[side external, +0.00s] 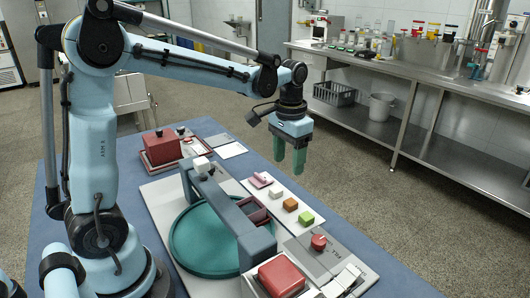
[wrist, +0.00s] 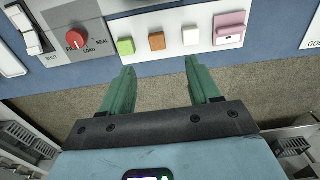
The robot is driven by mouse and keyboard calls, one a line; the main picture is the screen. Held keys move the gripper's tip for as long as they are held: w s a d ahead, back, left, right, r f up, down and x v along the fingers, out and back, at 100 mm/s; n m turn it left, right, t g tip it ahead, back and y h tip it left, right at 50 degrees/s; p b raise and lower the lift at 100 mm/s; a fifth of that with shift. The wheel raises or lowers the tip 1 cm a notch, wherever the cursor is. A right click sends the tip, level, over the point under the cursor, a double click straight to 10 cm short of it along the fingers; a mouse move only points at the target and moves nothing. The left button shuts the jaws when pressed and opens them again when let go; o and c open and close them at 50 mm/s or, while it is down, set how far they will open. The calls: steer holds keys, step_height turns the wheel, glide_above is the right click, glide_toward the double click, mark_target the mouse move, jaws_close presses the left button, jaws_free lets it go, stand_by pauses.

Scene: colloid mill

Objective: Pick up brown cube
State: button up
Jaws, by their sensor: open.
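The brown cube (side external: 290,204) sits on a white panel (side external: 262,194) between a white cube (side external: 275,193) and a green cube (side external: 306,218). In the wrist view the brown cube (wrist: 157,41) is in the same row, just beyond the fingertips and roughly centred between them. My gripper (side external: 289,170) has green fingers pointing down and is raised above the table, apart from the cubes. In the wrist view my gripper (wrist: 159,65) is open, with nothing between its fingers.
A pink block (side external: 260,180) stands at the row's far end. A grey-blue beam (side external: 225,210) crosses over a teal round tray (side external: 203,240) beside the panel. A red knob (side external: 319,242) and a red block (side external: 281,276) are nearer the camera. The blue table (side external: 350,232) is bare at right.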

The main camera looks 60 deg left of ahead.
glide_above(289, 202)
steer(key=f, duration=0.7)
steer(key=shift+s+a, duration=0.15)
steer(key=shift+a, duration=0.1)
steer(key=shift+d+f, duration=0.15)
steer(key=shift+f, duration=1.15)
steer(key=shift+d+f, duration=0.15)
steer(key=shift+f, duration=1.15)
steer(key=c, duration=1.1)
